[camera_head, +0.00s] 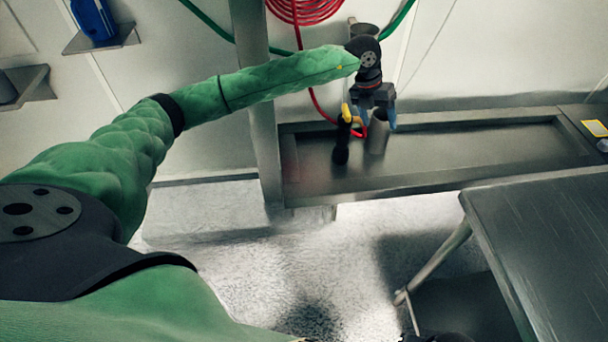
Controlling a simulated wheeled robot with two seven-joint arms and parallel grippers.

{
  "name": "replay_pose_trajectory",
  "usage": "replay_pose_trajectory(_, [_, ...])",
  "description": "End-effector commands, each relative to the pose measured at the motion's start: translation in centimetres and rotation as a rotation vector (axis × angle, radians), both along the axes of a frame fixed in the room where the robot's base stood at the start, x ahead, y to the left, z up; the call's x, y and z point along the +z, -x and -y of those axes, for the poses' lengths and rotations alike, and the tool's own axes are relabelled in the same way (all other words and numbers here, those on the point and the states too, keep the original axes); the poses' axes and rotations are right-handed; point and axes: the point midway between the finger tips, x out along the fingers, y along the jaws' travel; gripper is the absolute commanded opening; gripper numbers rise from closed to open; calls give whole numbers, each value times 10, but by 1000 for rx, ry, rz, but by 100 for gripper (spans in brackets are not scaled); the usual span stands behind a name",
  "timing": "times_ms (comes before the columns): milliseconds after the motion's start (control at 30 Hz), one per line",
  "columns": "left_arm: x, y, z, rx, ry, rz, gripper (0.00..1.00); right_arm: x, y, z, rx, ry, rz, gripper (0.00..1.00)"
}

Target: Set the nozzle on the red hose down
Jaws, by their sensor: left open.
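The nozzle (342,140) is black and yellow and stands roughly upright at the left part of the metal sink-like tray (480,150). The red hose (318,105) hangs from a coil on the wall and curves down to the nozzle. My left gripper (377,118) is at the end of the green arm, just right of the nozzle. It points down with its blue-tipped fingers apart, and nothing shows held between them. My right gripper does not show clearly.
A grey metal cylinder (377,137) stands in the tray, below my left gripper and right of the nozzle. A vertical metal post (262,120) rises left of the tray. A metal table (550,225) is at the lower right. The tray's right part is clear.

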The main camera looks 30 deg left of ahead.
Motion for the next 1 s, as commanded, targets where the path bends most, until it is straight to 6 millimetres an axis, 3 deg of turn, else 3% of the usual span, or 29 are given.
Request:
replay_pose_trajectory(33, [-7, 15, 31, -25, 108, -8, 66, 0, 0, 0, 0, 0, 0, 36])
replay_pose_trajectory(100, [-7, 32, 70, -46, 269, -10, 66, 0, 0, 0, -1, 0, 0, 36])
replay_pose_trajectory(200, [2, 56, 118, -51, 493, -15, 66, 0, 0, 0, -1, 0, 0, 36])
replay_pose_trajectory(400, [37, 93, 184, 30, 926, -31, 66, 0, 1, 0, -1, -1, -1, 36])
replay_pose_trajectory(500, [59, 104, 200, 117, 1127, -39, 66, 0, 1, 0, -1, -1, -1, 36])
replay_pose_trajectory(633, [84, 110, 205, 274, 1363, -51, 66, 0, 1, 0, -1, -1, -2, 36])
replay_pose_trajectory(767, [100, 110, 194, 480, 1563, -65, 66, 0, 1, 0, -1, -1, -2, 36])
replay_pose_trajectory(867, [103, 106, 177, 669, 1684, -80, 66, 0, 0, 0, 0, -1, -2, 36])
replay_pose_trajectory(1000, [90, 102, 144, 970, 1801, -105, 66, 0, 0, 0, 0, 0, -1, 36])
